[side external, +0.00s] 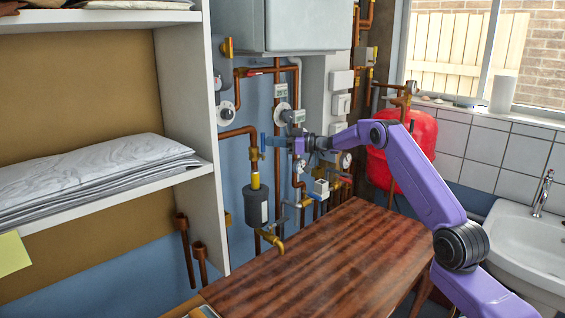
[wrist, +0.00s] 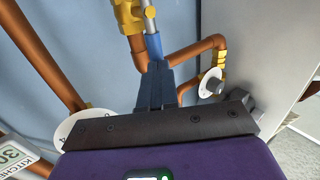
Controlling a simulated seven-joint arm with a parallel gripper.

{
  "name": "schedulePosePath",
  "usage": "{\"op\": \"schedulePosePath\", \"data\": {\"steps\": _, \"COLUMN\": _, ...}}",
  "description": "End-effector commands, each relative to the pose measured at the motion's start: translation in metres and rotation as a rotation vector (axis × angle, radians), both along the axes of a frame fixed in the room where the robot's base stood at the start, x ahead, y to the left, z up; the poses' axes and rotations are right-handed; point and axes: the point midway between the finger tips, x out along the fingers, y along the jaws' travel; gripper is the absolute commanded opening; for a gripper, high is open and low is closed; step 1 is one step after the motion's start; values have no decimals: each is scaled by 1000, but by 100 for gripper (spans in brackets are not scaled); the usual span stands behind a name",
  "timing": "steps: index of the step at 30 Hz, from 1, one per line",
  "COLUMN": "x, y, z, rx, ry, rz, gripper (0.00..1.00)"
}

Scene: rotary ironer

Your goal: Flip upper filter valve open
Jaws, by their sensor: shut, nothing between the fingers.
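The upper filter valve (side external: 254,154) is a brass body on the copper pipe above the dark grey filter cylinder (side external: 257,207). In the wrist view the brass valve (wrist: 130,14) is at the top, with a blue lever handle (wrist: 154,45) pointing down the picture, towards my fingers. The lever (side external: 263,141) is small in the side view and stands beside the pipe. My gripper (side external: 276,144) is at the lever from the right. Its fingers (wrist: 157,73) are shut with nothing between them, tips at the lever's end. I cannot tell whether they touch it.
Copper pipes and round gauges (side external: 284,114) crowd the blue wall around my gripper. A white shelf unit (side external: 205,120) with folded linen stands to the left. The wooden table (side external: 320,260) below is clear. A red tank (side external: 408,150) and a sink (side external: 525,245) are at the right.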

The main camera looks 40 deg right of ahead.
Motion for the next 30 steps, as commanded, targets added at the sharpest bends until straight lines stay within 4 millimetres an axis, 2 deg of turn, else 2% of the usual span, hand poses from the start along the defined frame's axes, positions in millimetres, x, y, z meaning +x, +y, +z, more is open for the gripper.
{"op": "schedulePosePath", "data": {"steps": 19, "x": -5, "y": -4, "z": 0, "rx": -7, "ry": 1, "rz": -2, "gripper": 0}}
{"op": "schedulePosePath", "data": {"steps": 23, "x": -18, "y": -13, "z": 0, "rx": -7, "ry": 1, "rz": -4, "gripper": 0}}
{"op": "schedulePosePath", "data": {"steps": 30, "x": -59, "y": -40, "z": 0, "rx": -7, "ry": 3, "rz": -4, "gripper": 0}}
